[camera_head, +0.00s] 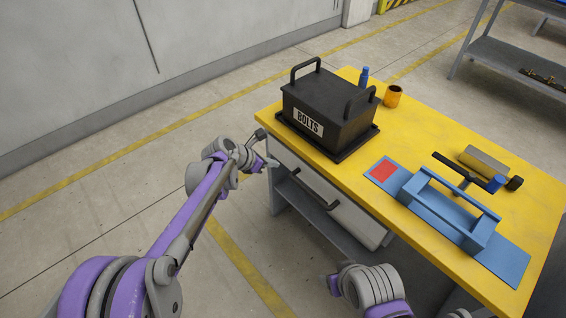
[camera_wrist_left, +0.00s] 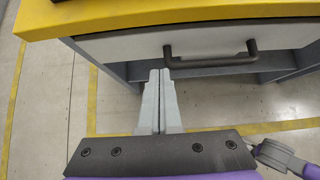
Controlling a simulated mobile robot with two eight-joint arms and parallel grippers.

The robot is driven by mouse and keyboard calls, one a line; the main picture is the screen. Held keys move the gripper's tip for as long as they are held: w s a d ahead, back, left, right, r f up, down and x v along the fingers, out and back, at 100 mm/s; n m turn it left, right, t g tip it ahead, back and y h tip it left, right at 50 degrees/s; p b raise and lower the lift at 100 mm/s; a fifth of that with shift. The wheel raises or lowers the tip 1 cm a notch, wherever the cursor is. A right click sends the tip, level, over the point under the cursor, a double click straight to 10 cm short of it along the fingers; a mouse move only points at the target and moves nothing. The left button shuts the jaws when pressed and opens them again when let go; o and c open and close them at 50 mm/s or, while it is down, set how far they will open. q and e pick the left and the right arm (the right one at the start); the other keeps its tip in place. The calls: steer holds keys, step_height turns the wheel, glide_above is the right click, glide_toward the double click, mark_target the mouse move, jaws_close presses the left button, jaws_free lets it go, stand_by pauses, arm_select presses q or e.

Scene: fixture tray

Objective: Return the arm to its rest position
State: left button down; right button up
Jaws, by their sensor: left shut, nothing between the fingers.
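My left arm comes in from the lower left in the head view. Its gripper (camera_head: 271,163) is beside the near left end of the yellow workbench (camera_head: 345,172), just outside the drawer front. In the left wrist view the two grey fingers of the left gripper (camera_wrist_left: 161,78) lie together with nothing between them. They point towards the drawer (camera_wrist_left: 205,42) and its dark handle (camera_wrist_left: 212,61), which also shows in the head view. Part of my right arm shows at the bottom of the head view; I cannot see its gripper.
A black box labelled BOLTS (camera_head: 325,108) stands on a dark tray on the bench. A blue bottle (camera_head: 363,77) and an orange cup (camera_head: 393,96) stand behind it. A blue fixture (camera_head: 445,212) lies to the right. Open floor (camera_head: 110,215) lies left of the bench.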

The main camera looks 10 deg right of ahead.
arm_select(q)
steer(key=s+a+r+m+y, duration=0.2)
steer(key=s+a+r+m, duration=0.1)
steer(key=s+a+m, duration=0.45)
steer(key=s+a+r+m+y, duration=0.25)
steer(key=s+a+m, duration=0.25)
steer(key=s+a, duration=0.5)
steer(key=s+a+f+m+y, duration=0.25)
steer(key=s+a+m, duration=0.3)
steer(key=s, duration=0.45)
steer(key=s+a+f+m+y, duration=0.1)
steer(key=s+a+f+m, duration=0.25)
steer(key=s+m, duration=0.45)
step_height(320, 180, up, 19)
steer(key=n+p, duration=0.2)
steer(key=p, duration=1.4)
steer(key=shift+w+a+t+p, duration=0.15)
steer(key=shift+w+t+p, duration=0.2)
steer(key=shift+t+p, duration=0.05)
arm_select(e)
step_height(320, 180, up, 19)
steer(key=w, duration=0.2)
steer(key=shift+t, duration=0.4)
arm_select(q)
steer(key=shift+s+r, duration=0.1)
arm_select(e)
steer(key=shift+s, duration=0.1)
